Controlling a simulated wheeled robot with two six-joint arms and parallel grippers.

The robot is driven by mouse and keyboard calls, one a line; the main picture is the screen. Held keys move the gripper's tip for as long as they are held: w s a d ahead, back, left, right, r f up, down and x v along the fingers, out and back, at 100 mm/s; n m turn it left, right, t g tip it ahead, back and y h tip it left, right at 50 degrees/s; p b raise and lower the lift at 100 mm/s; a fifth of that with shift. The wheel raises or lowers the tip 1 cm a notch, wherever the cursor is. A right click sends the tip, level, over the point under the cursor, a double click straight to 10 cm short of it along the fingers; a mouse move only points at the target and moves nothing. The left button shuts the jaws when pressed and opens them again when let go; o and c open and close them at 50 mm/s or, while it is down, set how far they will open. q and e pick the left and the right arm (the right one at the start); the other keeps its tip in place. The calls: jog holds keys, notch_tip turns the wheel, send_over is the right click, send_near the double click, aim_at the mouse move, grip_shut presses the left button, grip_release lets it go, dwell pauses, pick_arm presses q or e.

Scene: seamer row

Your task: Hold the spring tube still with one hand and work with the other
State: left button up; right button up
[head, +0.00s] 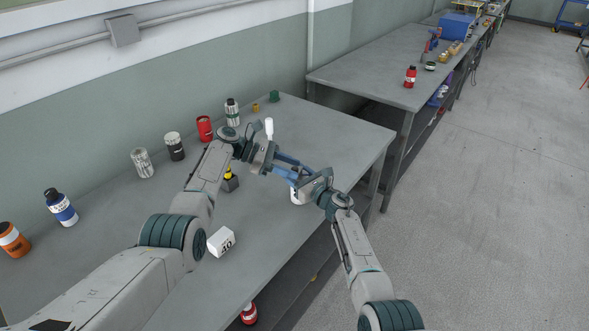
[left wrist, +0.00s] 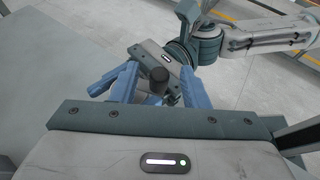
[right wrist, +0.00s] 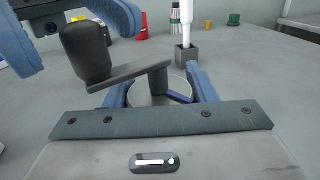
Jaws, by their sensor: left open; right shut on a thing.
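The spring tube seems to be the pale upright cylinder (head: 296,198) under my grippers; its round top (right wrist: 150,97) shows in the right wrist view. My right gripper (right wrist: 160,92) is shut on it. A grey crank arm (right wrist: 128,74) lies across the top and ends in an upright black knob (right wrist: 86,52). In the left wrist view the knob (left wrist: 158,80) is between the fingers of my left gripper (left wrist: 150,85), which is open. I cannot tell whether the fingers touch the knob. In the head view the grippers hide the crank.
A white handle (head: 269,128) stands in a dark block (right wrist: 187,53) behind the tube. A yellow-topped dark item (head: 230,181) and a white block marked 30 (head: 221,241) are on the bench. Several bottles and cans, including a red can (head: 204,128), line the wall side.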

pick_arm(q)
jog(key=v, duration=1)
jog(key=shift+a, duration=0.15)
jog(key=shift+f, duration=0.1)
